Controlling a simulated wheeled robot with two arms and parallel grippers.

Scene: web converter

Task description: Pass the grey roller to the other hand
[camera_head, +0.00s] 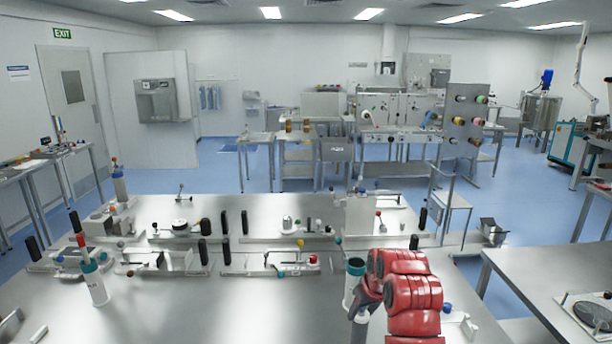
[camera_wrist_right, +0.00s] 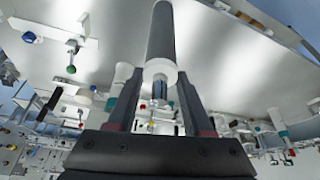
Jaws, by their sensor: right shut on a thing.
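The grey roller (camera_wrist_right: 160,32) shows in the right wrist view as a dark grey cylinder with a white end collar (camera_wrist_right: 160,70). It stretches away from my right gripper (camera_wrist_right: 160,92), whose two dark fingers stand on either side of its near end. The gripper is shut on the roller. In the head view my right gripper (camera_head: 364,298) hangs low over the front of the steel table, beside my red arm. My left gripper is in neither view.
The steel table (camera_head: 215,305) carries rows of small fixtures with black upright handles (camera_head: 204,250). A white container with a teal top (camera_head: 355,266) stands close beside my right gripper. A similar white container (camera_head: 96,288) stands at the left. The front middle of the table is clear.

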